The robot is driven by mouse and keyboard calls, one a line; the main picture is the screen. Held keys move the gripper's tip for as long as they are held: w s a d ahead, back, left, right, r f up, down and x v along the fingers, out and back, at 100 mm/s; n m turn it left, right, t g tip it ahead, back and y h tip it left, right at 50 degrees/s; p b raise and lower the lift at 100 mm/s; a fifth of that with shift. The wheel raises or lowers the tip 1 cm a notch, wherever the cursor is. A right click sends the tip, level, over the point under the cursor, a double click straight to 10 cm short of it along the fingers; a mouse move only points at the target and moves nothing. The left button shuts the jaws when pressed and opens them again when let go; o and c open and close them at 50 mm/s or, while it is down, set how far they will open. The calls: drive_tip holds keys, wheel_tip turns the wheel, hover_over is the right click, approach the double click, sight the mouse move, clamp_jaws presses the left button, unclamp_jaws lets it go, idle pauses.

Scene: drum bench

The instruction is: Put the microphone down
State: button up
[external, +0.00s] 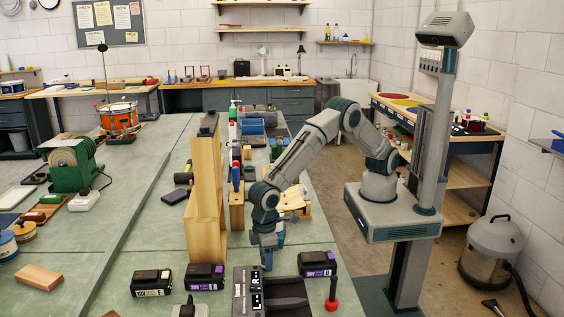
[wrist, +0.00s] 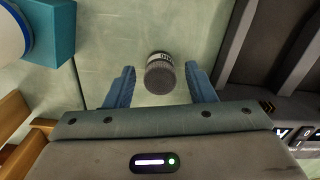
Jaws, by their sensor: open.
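My gripper (wrist: 160,72) is open, with a visible gap on both sides of the cylinder. In the external view my gripper (external: 268,262) points down low over the bench, just behind the black charger. The cylinder cannot be made out there.
The black charger (external: 284,294) is close in front, with a red-based rod (external: 331,298) beside it. Battery packs (external: 205,277) (external: 317,263) flank my gripper. A tall wooden frame (external: 206,200) stands close on the left. The bench (external: 130,225) has clear room farther left.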

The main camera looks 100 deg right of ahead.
wheel_tip(320, 180, up, 12)
drive_tip(key=b, duration=0.1)
drive_tip(key=shift+r, duration=0.15)
drive_tip(key=s+d+r, duration=0.3)
drive_tip(key=d, duration=0.5)
drive_tip(key=s+d+r+m+t, duration=0.1)
drive_tip(key=s+d+r, duration=0.15)
drive_tip(key=d, duration=0.45)
drive_tip(key=s+d+r, duration=0.2)
drive_tip(key=d+r, duration=0.2)
drive_tip(key=d, duration=0.4)
drive_tip(key=s+d+f+t, duration=0.1)
drive_tip(key=s+d, duration=0.5)
drive_tip(key=s, duration=0.3)
drive_tip(key=s+d+f+m+t, duration=0.1)
drive_tip(key=s+d+f, duration=0.1)
drive_tip(key=s+d, duration=0.5)
drive_tip(key=shift+s, duration=1.1)
